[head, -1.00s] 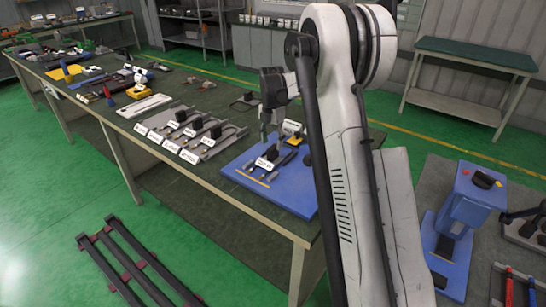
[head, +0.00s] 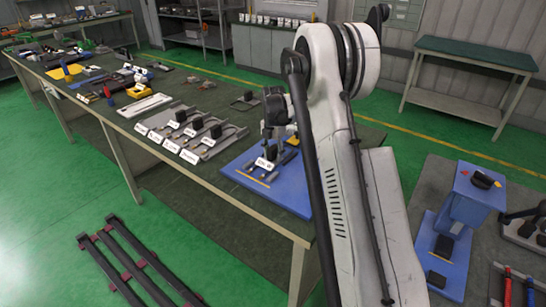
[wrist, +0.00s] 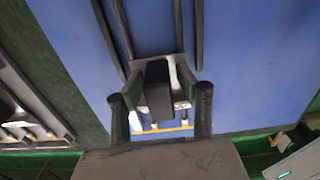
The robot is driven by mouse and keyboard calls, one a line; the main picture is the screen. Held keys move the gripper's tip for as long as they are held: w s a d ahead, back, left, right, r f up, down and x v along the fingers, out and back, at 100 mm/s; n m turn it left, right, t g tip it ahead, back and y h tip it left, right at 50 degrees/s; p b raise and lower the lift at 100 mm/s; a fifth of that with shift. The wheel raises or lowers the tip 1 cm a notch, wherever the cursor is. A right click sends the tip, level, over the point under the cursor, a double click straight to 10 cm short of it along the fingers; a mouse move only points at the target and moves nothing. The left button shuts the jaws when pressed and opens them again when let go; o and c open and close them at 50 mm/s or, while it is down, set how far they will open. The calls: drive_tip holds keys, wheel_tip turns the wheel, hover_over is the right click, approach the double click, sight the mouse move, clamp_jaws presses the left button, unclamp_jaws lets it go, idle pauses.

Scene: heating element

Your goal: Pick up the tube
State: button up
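The blue board (head: 240,178) lies on the near end of the long table. On it sits a tube assembly with a black block (wrist: 158,90), dark tube legs (wrist: 122,30) and a white label (head: 265,163). My gripper (wrist: 160,100) is over the board, with one finger on each side of the black block. Gaps show between the fingers and the block, so it looks open. In the head view my gripper (head: 277,130) is just above the label, partly hidden by my arm. Contact with the tube cannot be told.
A grey tray (head: 212,150) with several similar labelled tubes lies left of the blue board. A white holder (head: 144,106) and tools lie further along the table. A blue device (head: 470,200) stands on the right bench. Dark rails (head: 125,262) lie on the green floor.

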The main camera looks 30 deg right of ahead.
clamp_jaws()
drive_tip(key=shift+r, duration=0.15)
